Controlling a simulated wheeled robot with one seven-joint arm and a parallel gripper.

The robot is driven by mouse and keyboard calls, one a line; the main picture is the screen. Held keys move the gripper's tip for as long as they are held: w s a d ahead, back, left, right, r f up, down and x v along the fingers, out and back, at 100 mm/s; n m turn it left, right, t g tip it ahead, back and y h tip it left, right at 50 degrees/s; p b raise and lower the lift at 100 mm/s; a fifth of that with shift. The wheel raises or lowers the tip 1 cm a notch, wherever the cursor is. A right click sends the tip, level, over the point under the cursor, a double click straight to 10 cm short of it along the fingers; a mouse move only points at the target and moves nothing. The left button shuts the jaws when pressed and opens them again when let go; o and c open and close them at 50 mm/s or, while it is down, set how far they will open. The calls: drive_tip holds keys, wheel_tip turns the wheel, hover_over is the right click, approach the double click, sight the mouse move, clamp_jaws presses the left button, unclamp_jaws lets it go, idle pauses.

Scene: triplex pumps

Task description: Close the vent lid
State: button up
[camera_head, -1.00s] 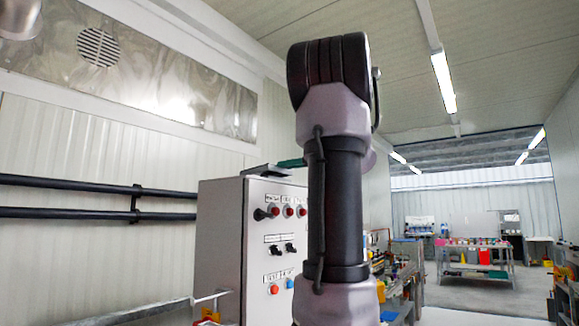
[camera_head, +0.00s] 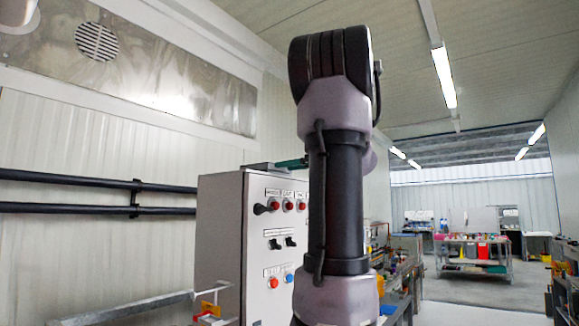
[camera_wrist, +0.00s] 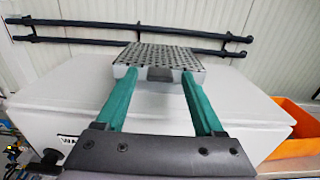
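The vent lid (camera_wrist: 160,57) is a perforated dark plate with a pale front edge and a small dark tab. In the wrist view it is at the top of the white control cabinet (camera_wrist: 245,105). My gripper (camera_wrist: 157,73) has two green fingers spread apart, pointing at the lid's front edge with nothing held between them. I cannot tell whether the fingertips touch the lid. In the head view a thin grey plate (camera_head: 257,166) shows above the cabinet top with a green finger beside it; my arm hides the rest.
The cabinet front has red and blue buttons and black switches (camera_head: 284,243). Dark pipes (camera_head: 70,195) run along the wall behind. An orange bin (camera_wrist: 297,125) stands right of the cabinet in the wrist view. A table with items (camera_head: 474,250) stands far back.

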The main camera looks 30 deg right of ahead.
drive_tip(key=v, duration=1)
drive_tip(key=shift+s, duration=0.35)
drive_tip(key=shift+s+d, duration=0.1)
drive_tip(key=shift+d, duration=0.05)
